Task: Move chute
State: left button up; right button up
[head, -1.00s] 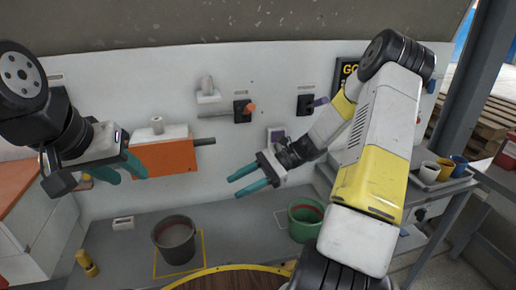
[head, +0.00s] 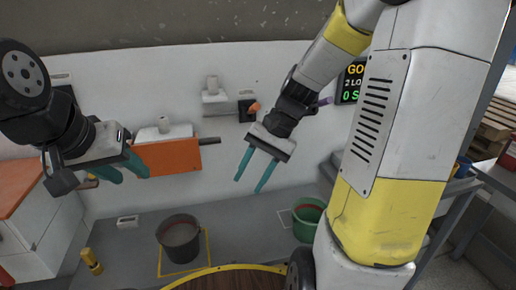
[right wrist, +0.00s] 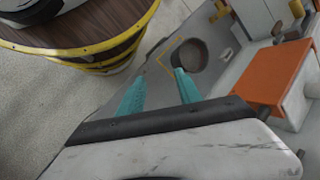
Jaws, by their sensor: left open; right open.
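An orange box-like piece (head: 178,159) with a grey rod at its right end is on the pale wall; it looks like the chute, but I cannot be sure. It also shows in the right wrist view (right wrist: 274,78). My left gripper (head: 124,172) is open, its teal fingers in front of the left end of the orange piece in the picture; I cannot tell if they touch it. My right gripper (head: 247,186) is open and empty, pointing down to the right of the grey rod. Its fingers also show in the right wrist view (right wrist: 158,80).
A dark bucket (head: 179,232) stands in a yellow floor outline. A green bucket (head: 308,222) stands further right. A round wooden tub (head: 225,280) with a yellow rim is at the bottom. A yellow bottle-like item (head: 92,262) stands at left. Small fittings and a sign (head: 352,82) are on the wall.

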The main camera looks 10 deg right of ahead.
pick_arm(q)
jog(key=shift+a, duration=0.5)
pick_arm(e)
jog(key=s+d+r+n+t+h, duration=0.2)
jog(key=s+r+n+t, duration=0.4)
jog(key=r, duration=0.4)
jog(key=shift+s+d+t+h, duration=0.4)
jog(key=shift+t+h, duration=0.2)
jog(key=shift+h, duration=0.2)
jog(key=shift+r, duration=0.1)
jog(key=shift+r, duration=0.1)
dwell(0.6)
